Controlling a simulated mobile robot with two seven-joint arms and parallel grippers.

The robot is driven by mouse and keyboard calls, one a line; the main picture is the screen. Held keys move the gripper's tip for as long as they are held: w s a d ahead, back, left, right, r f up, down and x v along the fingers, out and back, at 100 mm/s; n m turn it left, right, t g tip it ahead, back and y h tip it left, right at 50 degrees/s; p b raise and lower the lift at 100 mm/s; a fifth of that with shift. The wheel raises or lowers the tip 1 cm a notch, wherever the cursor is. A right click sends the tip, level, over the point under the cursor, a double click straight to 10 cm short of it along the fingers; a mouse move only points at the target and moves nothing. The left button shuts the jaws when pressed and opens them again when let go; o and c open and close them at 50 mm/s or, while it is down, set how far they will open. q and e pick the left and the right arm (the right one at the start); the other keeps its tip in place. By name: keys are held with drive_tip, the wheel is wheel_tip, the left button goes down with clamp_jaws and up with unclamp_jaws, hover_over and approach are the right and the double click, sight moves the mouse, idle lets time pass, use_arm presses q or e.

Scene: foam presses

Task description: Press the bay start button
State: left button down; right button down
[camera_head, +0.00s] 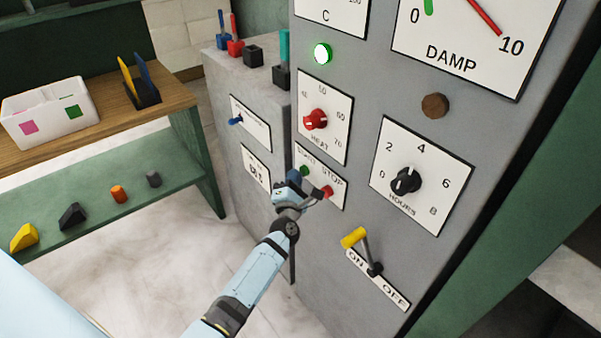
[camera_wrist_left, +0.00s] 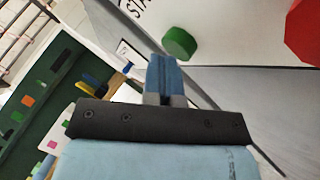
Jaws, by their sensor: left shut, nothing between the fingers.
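The green start button (camera_head: 304,171) is on a white START/STOP plate (camera_head: 311,182) on the grey cabinet front. The red stop button (camera_head: 327,192) is at its lower right. My left gripper (camera_head: 294,176) is shut and empty, with its tips close to the green button's left side. In the left wrist view the shut fingers (camera_wrist_left: 163,62) point up, just below and left of the green button (camera_wrist_left: 180,43). A small gap shows between them there; I cannot tell the depth. The red button (camera_wrist_left: 303,33) is farther right.
Above the plate are a red HEAT knob (camera_head: 315,119) and a lit green lamp (camera_head: 322,54). To the right are a black HOURS knob (camera_head: 405,181) and a yellow-handled ON/OFF lever (camera_head: 354,237). A wooden bench (camera_head: 170,96) stands at the left.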

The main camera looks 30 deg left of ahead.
use_arm(q)
drive_tip(key=shift+s+a, duration=0.35)
drive_tip(key=shift+s, duration=0.5)
drive_tip(key=s, duration=0.1)
drive_tip(key=s+a, duration=0.1)
drive_tip(key=s, duration=0.1)
drive_tip(key=s+a+p, duration=0.1)
drive_tip(key=shift+s, duration=0.35)
idle(0.7)
